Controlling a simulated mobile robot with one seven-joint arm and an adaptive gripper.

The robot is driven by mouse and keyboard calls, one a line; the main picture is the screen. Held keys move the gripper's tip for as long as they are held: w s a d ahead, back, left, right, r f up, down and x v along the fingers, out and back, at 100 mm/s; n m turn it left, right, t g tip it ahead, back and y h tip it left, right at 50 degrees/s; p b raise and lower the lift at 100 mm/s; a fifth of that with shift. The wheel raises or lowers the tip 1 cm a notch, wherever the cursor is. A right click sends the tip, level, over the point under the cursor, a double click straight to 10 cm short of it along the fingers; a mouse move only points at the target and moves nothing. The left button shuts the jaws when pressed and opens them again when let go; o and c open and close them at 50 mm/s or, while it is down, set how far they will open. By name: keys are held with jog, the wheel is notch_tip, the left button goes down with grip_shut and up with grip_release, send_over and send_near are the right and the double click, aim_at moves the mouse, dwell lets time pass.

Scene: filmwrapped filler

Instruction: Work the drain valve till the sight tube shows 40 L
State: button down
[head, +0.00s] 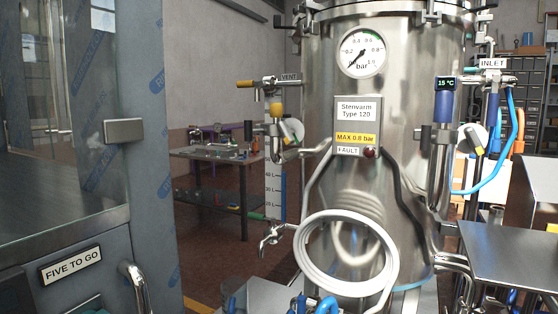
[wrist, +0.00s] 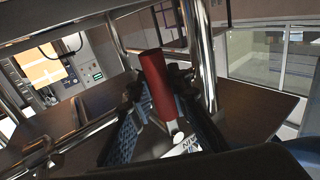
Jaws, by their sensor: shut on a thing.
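In the wrist view, my gripper (wrist: 160,88) is shut on a red handle (wrist: 156,84), with one blue meshed finger on each side. A small pale tag with lettering lies below the handle. The handle and my gripper are not clearly seen in the head view. There, a steel tank stands at centre right. The sight tube's scale (head: 269,188) is on its left side, with small numbers from about 50 down to 20. The liquid level is too small to read surely. A metal tap (head: 272,236) sits below the scale.
A pressure gauge (head: 362,53) is high on the tank, its needle near the low end. A dark red fault lamp (head: 369,152) is beneath the label. A white hose coil (head: 346,216) hangs in front. A steel shelf (head: 510,252) stands right, a grey cabinet (head: 85,235) left.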

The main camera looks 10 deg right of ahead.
jog(key=shift+s+d+r+p, duration=0.1)
jog(key=shift+r+p, duration=0.05)
jog(key=shift+p, duration=0.15)
dwell(0.4)
jog(key=shift+d+r+n+p, duration=0.1)
jog(key=shift+n+p, duration=0.2)
jog(key=shift+n, duration=0.1)
jog(key=shift+s+d+r+n+g+h+p, duration=0.3)
jog(key=shift+s+d+n+g+p, duration=0.3)
jog(key=shift+n+g+p, duration=0.4)
jog(key=shift+s+d+r+n+g+h+p, duration=0.35)
jog(key=shift+d+n+g+p, duration=0.35)
jog(key=shift+p, duration=0.55)
jog(key=shift+s+d+r+n+g+h+p, duration=0.25)
jog(key=shift+s+d+n+g+p, duration=0.35)
jog(key=shift+n+p, duration=0.5)
jog(key=shift+w+d, duration=0.1)
jog(key=shift+d, duration=0.05)
jog(key=shift+f, duration=0.15)
dwell(2.3)
